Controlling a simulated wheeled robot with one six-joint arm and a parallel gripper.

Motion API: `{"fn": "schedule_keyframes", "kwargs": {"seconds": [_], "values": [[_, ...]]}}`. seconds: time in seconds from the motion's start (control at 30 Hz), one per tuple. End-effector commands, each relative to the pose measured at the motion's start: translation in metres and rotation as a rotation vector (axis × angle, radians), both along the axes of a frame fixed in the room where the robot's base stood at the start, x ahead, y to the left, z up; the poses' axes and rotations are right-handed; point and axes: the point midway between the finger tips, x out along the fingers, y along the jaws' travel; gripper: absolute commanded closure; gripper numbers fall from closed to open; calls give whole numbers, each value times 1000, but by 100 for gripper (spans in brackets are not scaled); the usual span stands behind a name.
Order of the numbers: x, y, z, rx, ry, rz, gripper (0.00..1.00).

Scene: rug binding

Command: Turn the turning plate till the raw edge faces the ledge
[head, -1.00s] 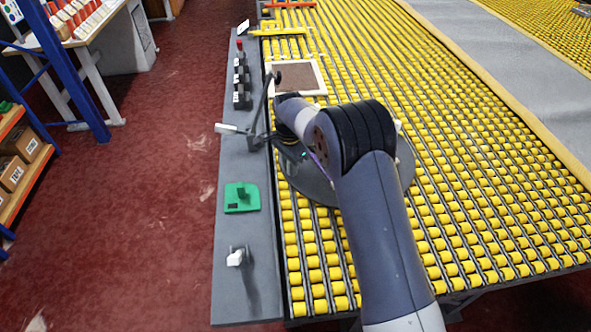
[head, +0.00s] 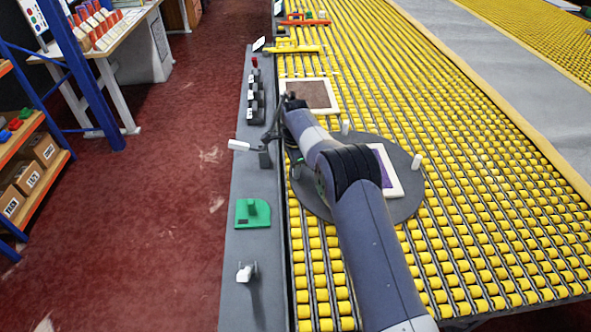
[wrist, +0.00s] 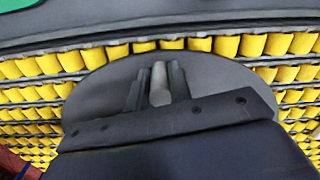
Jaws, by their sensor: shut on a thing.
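The turning plate (head: 404,207) is a grey disc set among the yellow rollers, with white upright pegs (head: 417,161) near its rim. A purple rug piece (head: 384,167) with a pale border lies on it, partly behind my arm. Its left side is hidden, so I cannot tell where the raw edge is. The ledge (head: 257,215) is the long grey strip left of the rollers. In the wrist view, my gripper (wrist: 157,80) is shut on a grey peg (wrist: 159,88) that stands on the plate (wrist: 95,90). My arm mostly hides the gripper in the head view.
A brown framed piece (head: 312,95) lies on the rollers beyond the plate. The rollers right of the plate are clear.

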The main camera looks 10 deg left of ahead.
Motion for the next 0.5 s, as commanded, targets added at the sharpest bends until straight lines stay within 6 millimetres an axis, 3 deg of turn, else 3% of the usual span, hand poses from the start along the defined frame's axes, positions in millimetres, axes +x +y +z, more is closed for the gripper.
{"fn": "schedule_keyframes", "kwargs": {"seconds": [0.43,0.47,0.5], "values": [[1,-1,0,-1,0,-7,100],[1,-1,0,-1,0,-7,79],[1,-1,0,-1,0,-7,76]]}}
